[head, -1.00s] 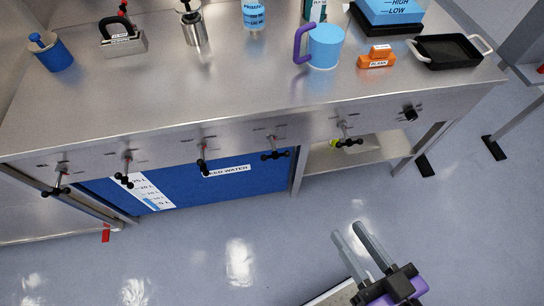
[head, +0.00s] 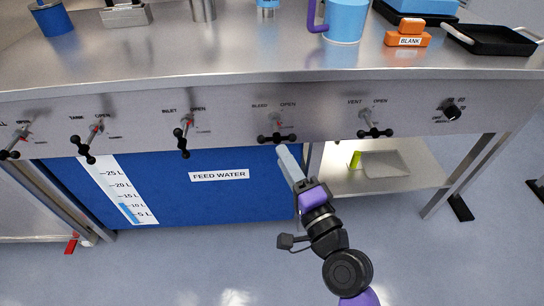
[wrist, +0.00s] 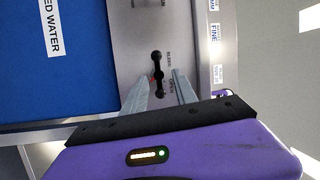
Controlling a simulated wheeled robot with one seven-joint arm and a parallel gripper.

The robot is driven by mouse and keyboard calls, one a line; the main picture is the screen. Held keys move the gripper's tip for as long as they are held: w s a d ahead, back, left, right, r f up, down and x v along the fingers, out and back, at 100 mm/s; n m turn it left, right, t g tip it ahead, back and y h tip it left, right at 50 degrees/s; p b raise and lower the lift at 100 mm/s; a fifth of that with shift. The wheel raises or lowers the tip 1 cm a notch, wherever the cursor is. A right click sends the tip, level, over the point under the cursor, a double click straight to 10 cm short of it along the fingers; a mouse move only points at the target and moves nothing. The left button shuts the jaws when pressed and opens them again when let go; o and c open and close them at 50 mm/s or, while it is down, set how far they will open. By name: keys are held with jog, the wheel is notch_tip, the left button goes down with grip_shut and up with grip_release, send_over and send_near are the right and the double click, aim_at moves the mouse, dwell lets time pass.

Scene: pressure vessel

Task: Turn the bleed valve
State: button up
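The bleed valve (head: 277,138) is a black bar handle with ball ends on the front panel, under the labels BLEED and OPEN. Its handle lies about level in the head view, with a red pointer above it. My gripper (head: 288,160) is just below and in front of it. In the wrist view the valve handle (wrist: 157,72) shows between my two grey fingers (wrist: 160,90), which are apart. I cannot tell whether either finger touches the handle.
Similar handles stand on both sides: the inlet valve (head: 184,136) to the left and the vent valve (head: 374,126) to the right. A black knob (head: 452,112) is farther right. The blue feed water tank (head: 250,190) is below the panel. The floor in front is clear.

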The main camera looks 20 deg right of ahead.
aim_at(273, 137)
jog(key=shift+t+y, duration=0.3)
jog(key=shift+y, duration=0.3)
jog(key=x, duration=0.5)
jog(key=d+p+x, duration=0.1)
jog(key=x, duration=0.2)
jog(key=shift+w+f, duration=0.15)
jog(key=shift+w, duration=0.25)
jog(key=shift+x, duration=0.8)
jog(key=shift+a+f, duration=0.1)
jog(key=shift+f, duration=0.1)
grip_shut()
